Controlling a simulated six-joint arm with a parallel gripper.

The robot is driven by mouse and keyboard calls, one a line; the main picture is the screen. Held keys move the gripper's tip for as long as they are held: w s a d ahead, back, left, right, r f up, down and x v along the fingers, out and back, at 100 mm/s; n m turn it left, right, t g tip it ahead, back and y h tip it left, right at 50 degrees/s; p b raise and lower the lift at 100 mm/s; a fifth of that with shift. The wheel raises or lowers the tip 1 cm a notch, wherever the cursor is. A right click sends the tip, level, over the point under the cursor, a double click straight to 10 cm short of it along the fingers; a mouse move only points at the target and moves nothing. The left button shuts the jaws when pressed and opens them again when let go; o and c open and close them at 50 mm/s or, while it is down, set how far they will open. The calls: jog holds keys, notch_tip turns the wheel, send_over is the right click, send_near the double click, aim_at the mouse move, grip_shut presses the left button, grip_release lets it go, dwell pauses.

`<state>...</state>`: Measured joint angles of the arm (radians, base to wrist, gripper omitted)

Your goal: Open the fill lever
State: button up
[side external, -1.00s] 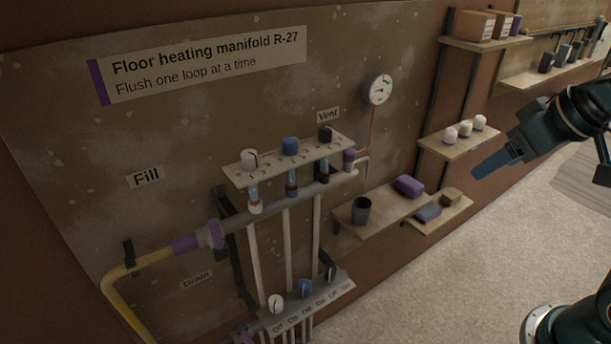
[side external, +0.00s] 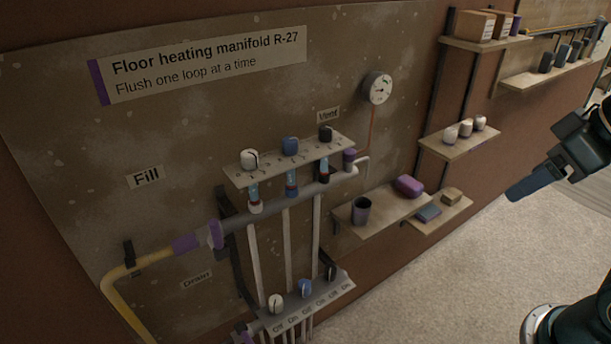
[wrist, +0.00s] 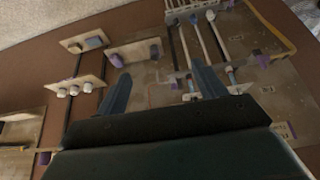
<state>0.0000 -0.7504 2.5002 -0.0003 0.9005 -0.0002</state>
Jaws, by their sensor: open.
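The fill valve with its purple lever (side external: 215,234) sits at the left end of the grey upper manifold pipe, below and right of the "Fill" label (side external: 146,177). A purple fitting (side external: 187,244) joins it to the yellow pipe (side external: 121,284). In the wrist view, a small purple part by the yellow hose, probably this valve (wrist: 262,60), shows at the upper right. My gripper (side external: 520,193) is far to the right of the manifold, in free air and apart from everything. In the wrist view its two fingers (wrist: 162,72) are spread and empty.
A gauge (side external: 377,88) hangs above. The floor in front is clear.

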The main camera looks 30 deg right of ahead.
jog(key=shift+w, duration=0.1)
jog(key=c, duration=0.7)
jog(key=shift+w+a+r, duration=0.1)
jog(key=shift+w+r, duration=0.05)
jog(key=shift+w, duration=0.15)
jog(key=c, duration=0.4)
jog(key=w+a, duration=0.1)
jog(key=w, duration=0.2)
jog(key=w+a+r, duration=0.1)
jog(key=w, duration=0.2)
jog(key=w+a+r, duration=0.1)
jog(key=w+a, duration=0.1)
jog(key=w, duration=0.1)
jog(key=shift+w, duration=0.15)
grip_shut()
jog(key=w+a, duration=0.8)
jog(key=w+a+f+t, duration=0.1)
jog(key=w+a+f, duration=0.1)
jog(key=a, duration=0.5)
jog(key=w+a+f, duration=0.2)
jog(key=a+f, duration=0.1)
jog(key=a, duration=0.4)
jog(key=w+a+f+t, duration=0.1)
jog(key=a+f, duration=0.1)
jog(key=a, duration=0.4)
jog(key=shift+w+a+f+t, duration=0.3)
jog(key=shift+w+a, duration=0.1)
